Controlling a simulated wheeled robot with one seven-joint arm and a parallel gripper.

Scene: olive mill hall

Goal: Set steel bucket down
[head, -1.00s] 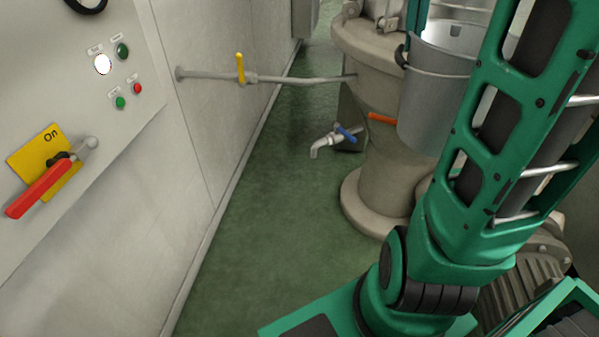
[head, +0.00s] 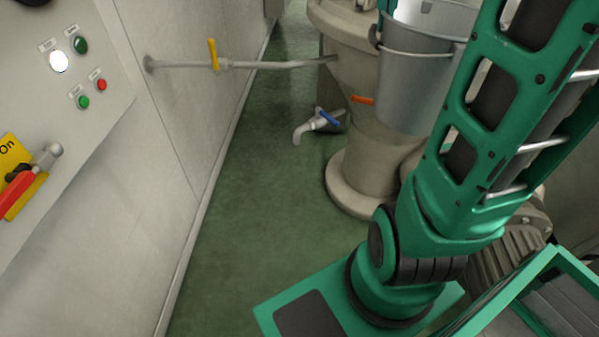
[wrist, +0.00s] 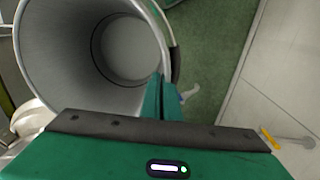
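The steel bucket (head: 408,95) hangs upright in the air at the upper right of the head view, in front of the beige machine. In the wrist view its open mouth (wrist: 45,50) faces the camera, and it looks empty inside. My gripper (wrist: 163,97) is shut on the bucket's wall at the rim, with its two fingers close together there. In the head view the fingers are not visible; my green arm covers part of the bucket's right side.
A white tap with a blue lever (head: 318,122) juts from the beige machine (head: 350,175) beside the bucket. A pipe with a yellow-handled valve (head: 213,55) runs from the left wall. A control panel (head: 60,90) is on that wall. The green floor (head: 240,200) between is clear.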

